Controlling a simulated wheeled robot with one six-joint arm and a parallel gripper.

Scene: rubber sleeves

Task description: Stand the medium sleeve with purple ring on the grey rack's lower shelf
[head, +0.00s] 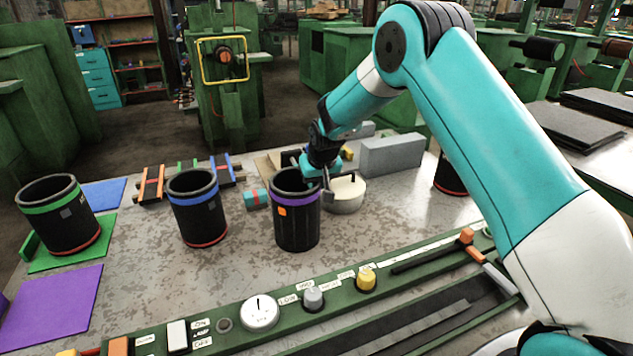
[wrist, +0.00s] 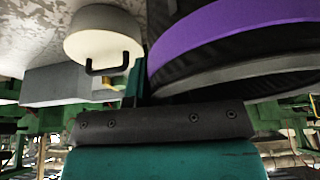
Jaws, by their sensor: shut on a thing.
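The sleeve with the purple ring (head: 297,225) is a black, ribbed, open-topped cylinder with a small orange patch, upright near the middle of the table in the head view. My gripper (head: 325,182) comes down on its back right rim and is shut on its wall. In the wrist view the purple ring (wrist: 235,35) runs close above my gripper (wrist: 140,98). I cannot tell whether the sleeve's base touches the table. No shelved grey rack is clearly visible; a plain grey block (head: 391,155) stands at the back right.
A sleeve with a blue ring (head: 197,210) and one with a green ring (head: 60,218) stand to the left. A cream round weight with a handle (head: 345,196) is close behind my gripper. A green control panel (head: 235,335) runs along the front. The purple mat (head: 50,305) is bare.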

